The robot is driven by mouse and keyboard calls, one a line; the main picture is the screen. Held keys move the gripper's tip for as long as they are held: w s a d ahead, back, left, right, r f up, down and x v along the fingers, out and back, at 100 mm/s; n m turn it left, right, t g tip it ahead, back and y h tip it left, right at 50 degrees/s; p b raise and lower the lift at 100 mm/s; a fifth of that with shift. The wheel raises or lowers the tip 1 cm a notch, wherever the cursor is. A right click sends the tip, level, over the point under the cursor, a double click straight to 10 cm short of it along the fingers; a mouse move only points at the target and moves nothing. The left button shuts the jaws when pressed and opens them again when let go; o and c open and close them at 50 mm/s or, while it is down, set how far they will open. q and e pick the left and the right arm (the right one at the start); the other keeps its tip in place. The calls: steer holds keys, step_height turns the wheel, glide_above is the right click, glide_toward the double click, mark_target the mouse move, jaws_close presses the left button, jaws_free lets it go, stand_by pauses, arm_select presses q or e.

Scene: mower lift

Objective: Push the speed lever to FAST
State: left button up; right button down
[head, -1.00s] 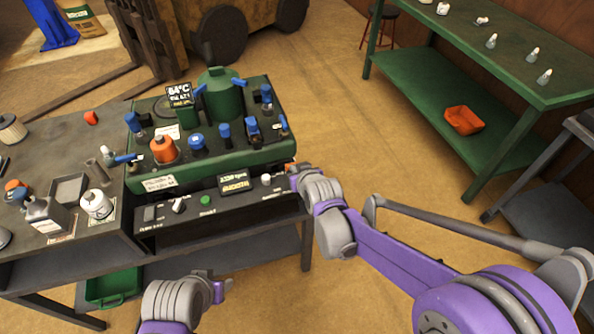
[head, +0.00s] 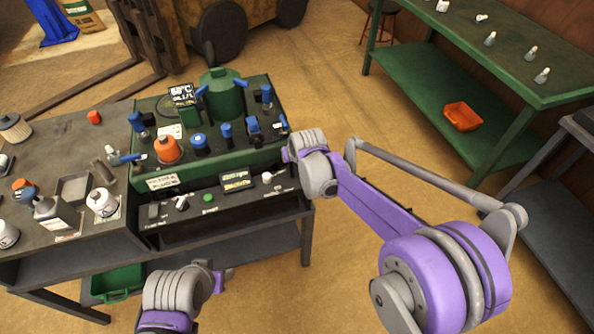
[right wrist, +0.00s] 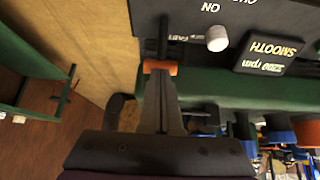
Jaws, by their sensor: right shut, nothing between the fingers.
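The speed lever's orange handle (right wrist: 160,67) sits at the top of its dark slot beside a "FAST" label in the right wrist view. My right gripper (right wrist: 161,85) is shut and empty, its fingertips right at the orange handle. I cannot tell whether they touch. In the head view my right gripper (head: 286,155) is at the right end of the green machine (head: 222,163), and the lever is hidden there. The panel display (right wrist: 270,55) reads "2200 rpm" and "SMOOTH". My left gripper (head: 222,275) hangs low in front of the bench, away from the panel; its jaws are unclear.
A white knob (right wrist: 217,38) stands beside the lever slot. The black panel also has a green button (head: 208,198) and a toggle switch (head: 181,203). Bottles and caps crowd the left bench (head: 75,150). Floor is free between the machine and the green shelf bench (head: 440,110).

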stand_by(0.5)
steer(key=shift+s+d+f+b, duration=0.2)
steer(key=shift+s+f+b, duration=0.15)
steer(key=shift+s, duration=0.25)
steer(key=shift+s+r, duration=0.1)
steer(key=shift+r, duration=0.25)
steer(key=w+r+p+v, duration=0.1)
steer(key=p+v, duration=0.2)
steer(key=v, duration=1)
arm_select(q)
step_height(320, 180, up, 6)
steer(key=p, duration=0.3)
steer(key=shift+r, duration=0.2)
arm_select(e)
steer(key=s+d+f+m, duration=0.1)
steer(key=s+d, duration=0.4)
steer(key=s, duration=0.4)
steer(key=s+d+f+m+g+h, duration=0.1)
steer(key=s+d, duration=0.5)
steer(key=s, duration=0.3)
steer(key=s+d+f+m+h, duration=0.1)
steer(key=s+d, duration=0.4)
steer(key=s, duration=0.5)
steer(key=shift+d+f+m, duration=0.3)
steer(key=shift+d, duration=0.1)
